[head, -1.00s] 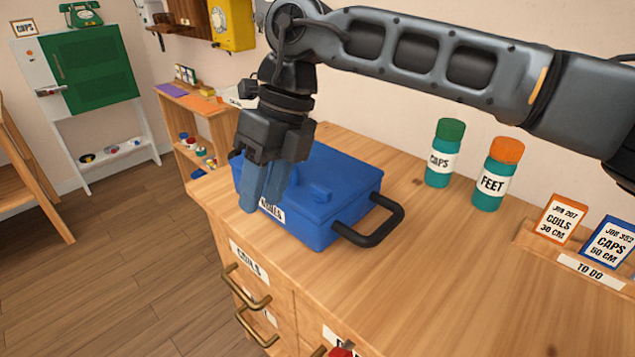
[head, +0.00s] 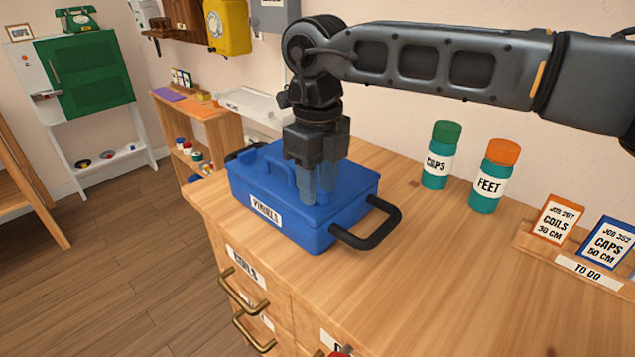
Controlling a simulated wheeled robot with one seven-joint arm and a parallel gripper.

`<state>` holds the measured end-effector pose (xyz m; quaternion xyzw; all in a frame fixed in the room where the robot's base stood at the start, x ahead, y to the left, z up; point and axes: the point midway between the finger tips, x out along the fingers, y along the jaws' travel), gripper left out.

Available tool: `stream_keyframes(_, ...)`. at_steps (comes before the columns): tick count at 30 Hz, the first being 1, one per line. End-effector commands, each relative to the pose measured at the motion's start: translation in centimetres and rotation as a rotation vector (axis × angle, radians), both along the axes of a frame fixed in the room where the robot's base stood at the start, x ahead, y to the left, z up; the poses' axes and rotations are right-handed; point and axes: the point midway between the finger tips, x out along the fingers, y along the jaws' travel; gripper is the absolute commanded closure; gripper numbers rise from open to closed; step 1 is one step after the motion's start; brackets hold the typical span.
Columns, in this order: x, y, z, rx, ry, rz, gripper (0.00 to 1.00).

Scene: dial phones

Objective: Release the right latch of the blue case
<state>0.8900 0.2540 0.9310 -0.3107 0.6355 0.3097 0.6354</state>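The blue case (head: 350,207) sits closed on the wooden counter, with a white label on its front and a black handle at each end. My gripper (head: 318,197) points straight down over the right part of its lid, with its fingertips at or just above the lid. A raised blue latch piece (head: 279,180) shows left of my fingers. The right latch is hidden behind my fingers. I cannot tell whether the fingers are apart, touch the latch or hold it.
Two teal bottles, CAPS (head: 438,157) with a green lid and FEET (head: 492,180) with an orange lid, stand right of the case. A card rack (head: 575,262) is at far right. The counter (head: 430,270) in front of them is clear.

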Motion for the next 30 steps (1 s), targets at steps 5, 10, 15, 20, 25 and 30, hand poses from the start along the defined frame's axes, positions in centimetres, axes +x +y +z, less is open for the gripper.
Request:
stream_keyframes(5,-0.01,0.02,-0.34,0.000,0.000,0.000,0.62)
stream_keyframes(10,-0.02,0.03,-0.34,0.000,0.000,0.001,0.65)
stream_keyframes(15,-0.02,0.03,-0.33,0.001,0.001,0.001,0.81)
stream_keyframes(20,-0.03,0.03,-0.32,0.001,0.001,0.001,0.96)
stream_keyframes(25,-0.03,0.04,-0.32,0.001,0.001,0.001,1.00)
stream_keyframes(30,-0.03,0.04,-0.31,0.001,0.001,0.003,1.00)
